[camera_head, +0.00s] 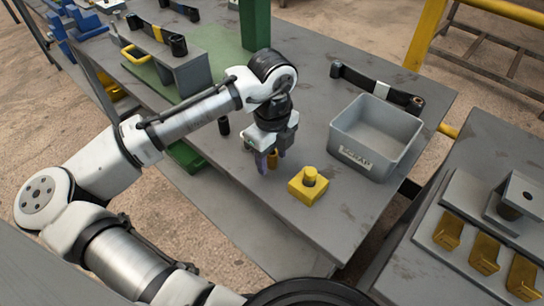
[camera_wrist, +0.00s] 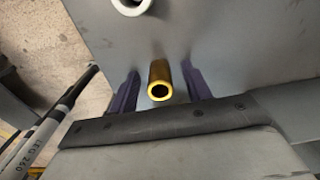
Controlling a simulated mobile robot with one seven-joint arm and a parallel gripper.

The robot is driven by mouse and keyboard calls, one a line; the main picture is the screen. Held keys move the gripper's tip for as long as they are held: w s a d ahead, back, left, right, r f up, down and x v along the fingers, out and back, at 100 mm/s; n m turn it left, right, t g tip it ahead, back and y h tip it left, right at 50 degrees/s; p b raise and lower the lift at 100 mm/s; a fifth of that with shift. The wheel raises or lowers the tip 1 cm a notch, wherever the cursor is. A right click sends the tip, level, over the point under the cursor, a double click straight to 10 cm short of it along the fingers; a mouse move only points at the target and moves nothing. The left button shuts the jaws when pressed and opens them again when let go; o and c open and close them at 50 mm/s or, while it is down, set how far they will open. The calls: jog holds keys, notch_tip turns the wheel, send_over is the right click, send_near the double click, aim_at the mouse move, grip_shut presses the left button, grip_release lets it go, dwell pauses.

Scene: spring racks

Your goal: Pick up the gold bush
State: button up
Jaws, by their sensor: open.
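The gold bush (camera_wrist: 159,82) is a short hollow cylinder. In the wrist view its open end faces the camera, and it stands between my two purple fingers with a gap on each side. In the head view the bush (camera_head: 273,160) shows as a small gold-brown piece at the fingertips, partly hidden by them. My gripper (camera_head: 270,162) points down at the grey table and is open around the bush. In the wrist view my gripper (camera_wrist: 161,92) shows a finger to the left and right of it.
A yellow block with a round post (camera_head: 309,187) stands close to the right. A grey scrap bin (camera_head: 360,153) and a black strap-like part (camera_head: 378,86) lie beyond. A small dark cylinder (camera_head: 223,126) stands left. The front of the table (camera_head: 310,230) is clear.

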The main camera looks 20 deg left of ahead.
jog(key=c, duration=0.9)
jog(key=shift+r, duration=0.1)
